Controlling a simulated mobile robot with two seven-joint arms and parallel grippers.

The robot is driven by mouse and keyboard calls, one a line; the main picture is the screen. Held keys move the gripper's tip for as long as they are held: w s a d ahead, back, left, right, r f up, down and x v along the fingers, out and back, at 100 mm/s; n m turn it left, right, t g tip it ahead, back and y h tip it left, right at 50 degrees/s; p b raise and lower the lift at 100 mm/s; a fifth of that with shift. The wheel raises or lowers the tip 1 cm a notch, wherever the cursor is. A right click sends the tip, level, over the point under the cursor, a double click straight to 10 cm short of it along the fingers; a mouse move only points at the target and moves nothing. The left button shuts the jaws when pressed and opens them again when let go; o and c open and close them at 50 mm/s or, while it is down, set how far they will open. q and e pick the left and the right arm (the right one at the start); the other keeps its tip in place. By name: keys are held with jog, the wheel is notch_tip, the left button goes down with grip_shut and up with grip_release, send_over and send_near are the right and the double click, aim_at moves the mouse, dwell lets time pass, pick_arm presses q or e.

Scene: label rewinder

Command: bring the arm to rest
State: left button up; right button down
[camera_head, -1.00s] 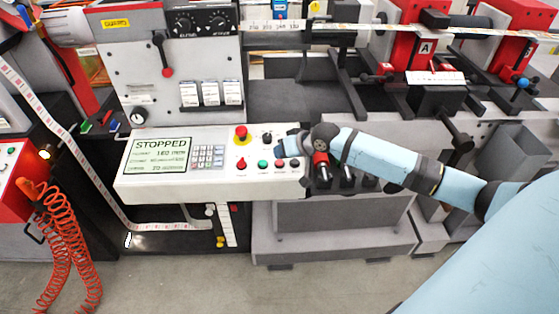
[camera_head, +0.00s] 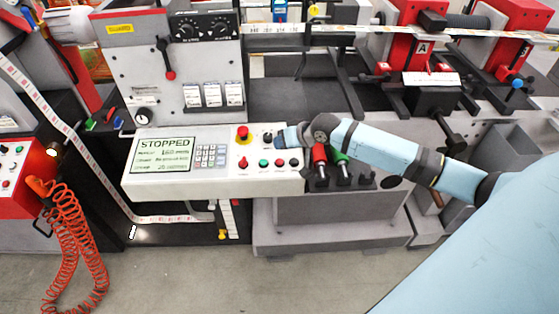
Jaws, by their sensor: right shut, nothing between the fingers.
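My right arm comes in from the right, and my right gripper (camera_head: 279,138) is at the right end of the white control panel (camera_head: 215,183). It is shut and empty, close to the small black knob (camera_head: 267,138) there. I cannot tell whether it touches the panel. The arm's wrist hides part of the machine behind it. The panel's screen (camera_head: 162,154) reads STOPPED. My left gripper is not in view.
A red emergency button (camera_head: 243,134) and several small coloured buttons sit left of the gripper. Red and green handled tools (camera_head: 320,157) stand just below the wrist. An orange coiled hose (camera_head: 62,240) hangs at the left. The floor in front is clear.

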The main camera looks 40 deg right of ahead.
dwell(0.4)
jog(key=s+a+f+n, duration=0.2)
jog(key=s+a+f, duration=0.8)
jog(key=s, duration=0.1)
jog(key=s+a+f+n+t, duration=0.1)
jog(key=s+a+f, duration=0.1)
jog(key=s, duration=0.6)
jog(key=s+a+f+n+t+h, duration=0.1)
jog(key=s+a+f, duration=0.1)
jog(key=s+a, duration=0.3)
jog(key=s, duration=0.2)
jog(key=shift+s+a+f, duration=0.2)
jog(key=shift+s+f, duration=0.05)
jog(key=shift+s, duration=0.15)
